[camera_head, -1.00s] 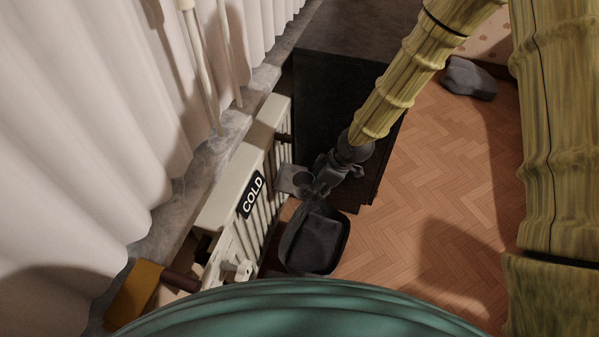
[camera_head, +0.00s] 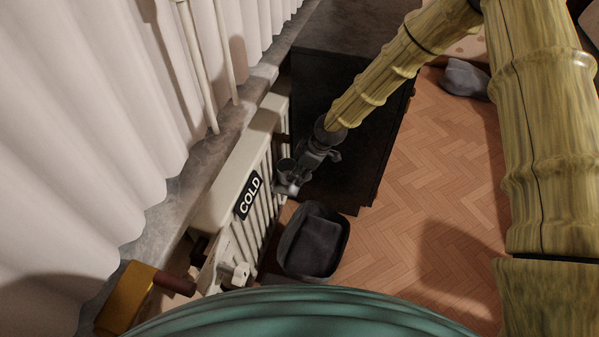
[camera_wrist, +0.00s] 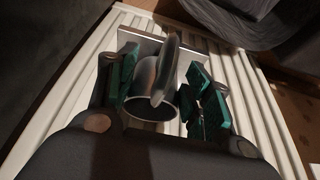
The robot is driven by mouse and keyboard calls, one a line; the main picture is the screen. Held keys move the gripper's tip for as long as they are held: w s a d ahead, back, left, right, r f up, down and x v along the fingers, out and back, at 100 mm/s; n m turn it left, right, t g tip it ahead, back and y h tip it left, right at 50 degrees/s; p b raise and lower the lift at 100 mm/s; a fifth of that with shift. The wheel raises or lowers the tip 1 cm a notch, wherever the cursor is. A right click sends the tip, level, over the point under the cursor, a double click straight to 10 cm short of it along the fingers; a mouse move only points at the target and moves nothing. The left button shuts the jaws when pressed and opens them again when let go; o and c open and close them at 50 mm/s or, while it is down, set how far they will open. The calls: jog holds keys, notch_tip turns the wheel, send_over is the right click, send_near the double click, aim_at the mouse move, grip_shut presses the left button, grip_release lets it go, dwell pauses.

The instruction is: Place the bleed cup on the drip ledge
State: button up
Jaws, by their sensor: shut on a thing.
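My gripper (camera_wrist: 164,86) is shut on the bleed cup (camera_wrist: 146,96), a small grey metal cup with a curved handle. Its green pads lie on either side of the cup, and the round mouth faces the wrist camera. The drip ledge (camera_wrist: 187,56), a pale metal plate, shows just beyond the cup against the radiator's fins. I cannot tell whether the cup touches the ledge. In the head view my gripper (camera_head: 294,176) is beside the far end of the radiator, with the cup (camera_head: 286,165) and the ledge (camera_head: 287,189) small and partly covered.
The white radiator (camera_head: 232,190) bears a COLD sign (camera_head: 248,196) and stands under a stone sill (camera_head: 172,205) and pale curtain (camera_head: 75,130). A dark basket (camera_head: 338,254) holding grey cloth sits below my gripper. A dark cabinet (camera_head: 355,170) stands behind.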

jog(key=shift+f, duration=0.25)
jog(key=o, duration=1)
jog(key=shift+o, duration=0.2)
jog(key=shift+r, duration=0.15)
jog(key=p+v, duration=0.3)
jog(key=v, duration=0.9)
jog(key=s+d+f+m+g, duration=0.15)
jog(key=s+f+m, duration=0.25)
jog(key=s+f, duration=0.5)
jog(key=s+d+f+m, duration=0.3)
jog(key=s+f, duration=0.3)
jog(key=s, duration=0.5)
jog(key=s+d+f+m+h, duration=0.2)
jog(key=s+d+m, duration=0.2)
jog(key=s, duration=0.5)
jog(key=s+d+f+m+h, duration=0.2)
jog(key=s+d+m, duration=0.1)
jog(key=s+d, duration=0.5)
jog(key=shift+s+d+f+m, duration=0.3)
jog(key=shift+s+f+m, duration=0.1)
jog(key=shift+s, duration=0.45)
